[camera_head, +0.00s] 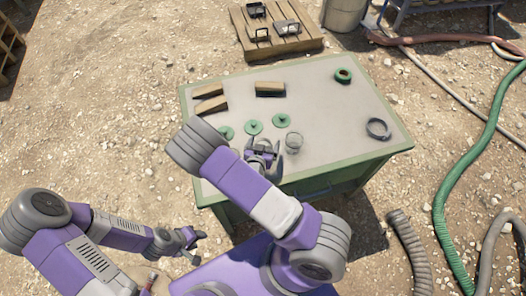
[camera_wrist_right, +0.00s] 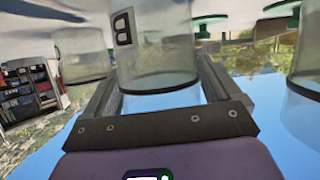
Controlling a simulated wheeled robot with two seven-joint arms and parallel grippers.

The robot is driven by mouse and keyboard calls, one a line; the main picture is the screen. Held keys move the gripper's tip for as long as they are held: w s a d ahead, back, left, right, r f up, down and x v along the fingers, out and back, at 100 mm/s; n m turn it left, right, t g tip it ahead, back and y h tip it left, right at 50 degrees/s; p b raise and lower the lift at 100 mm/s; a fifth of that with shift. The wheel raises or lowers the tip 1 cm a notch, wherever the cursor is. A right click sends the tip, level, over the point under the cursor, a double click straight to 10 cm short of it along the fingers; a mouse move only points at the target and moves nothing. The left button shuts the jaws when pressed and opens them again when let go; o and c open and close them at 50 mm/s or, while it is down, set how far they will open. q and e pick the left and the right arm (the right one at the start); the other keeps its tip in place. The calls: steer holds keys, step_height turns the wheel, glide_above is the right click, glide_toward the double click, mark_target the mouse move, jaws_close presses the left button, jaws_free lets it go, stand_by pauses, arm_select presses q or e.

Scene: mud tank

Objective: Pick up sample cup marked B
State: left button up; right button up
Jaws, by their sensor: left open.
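The clear sample cup marked B (camera_wrist_right: 160,60) stands between the two fingers of my right gripper (camera_wrist_right: 162,85) in the right wrist view, which is upside down. The black B is on its side. The fingers flank the cup closely; whether they press on it is unclear. In the head view my right gripper (camera_head: 264,152) is low over the table's near edge, and cup B cannot be made out there. Another clear cup (camera_head: 293,140) stands just to its right. My left gripper (camera_head: 190,240) is open and empty, off the table at lower left.
The green-edged table (camera_head: 330,118) also bears green lids (camera_head: 253,127), wooden blocks (camera_head: 269,89), a green tape roll (camera_head: 343,75) and a grey ring (camera_head: 378,127). Neighbouring clear cups (camera_wrist_right: 82,55) stand on both sides of cup B. The table's right half is mostly clear.

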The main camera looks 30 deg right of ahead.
steer(key=c, duration=0.9)
